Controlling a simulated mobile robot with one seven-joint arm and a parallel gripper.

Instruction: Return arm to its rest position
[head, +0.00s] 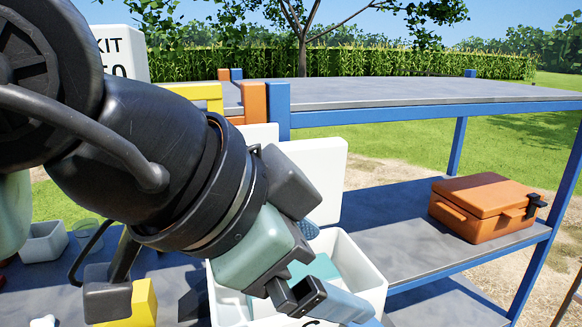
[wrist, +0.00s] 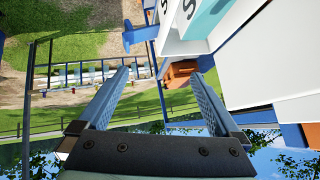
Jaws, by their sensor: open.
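My arm comes in from the upper left of the head view and slants down to the bottom middle. My gripper (head: 325,275) is over the near side of an open white box, with its two blue fingers spread apart. The wrist view shows the same gripper (wrist: 160,78) with its fingers wide apart and nothing between them. That view is upside down, with sky at the bottom. The white box (head: 372,282) has its lid (head: 328,170) raised, and a teal item (head: 322,266) shows inside. My arm hides part of the box.
An orange case (head: 482,207) sits at the right on the grey shelf (head: 385,225) of a blue-framed rack. The upper shelf (head: 400,92) is bare. A white container (head: 42,243) and a yellow object (head: 142,302) are at lower left. The shelf between box and case is clear.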

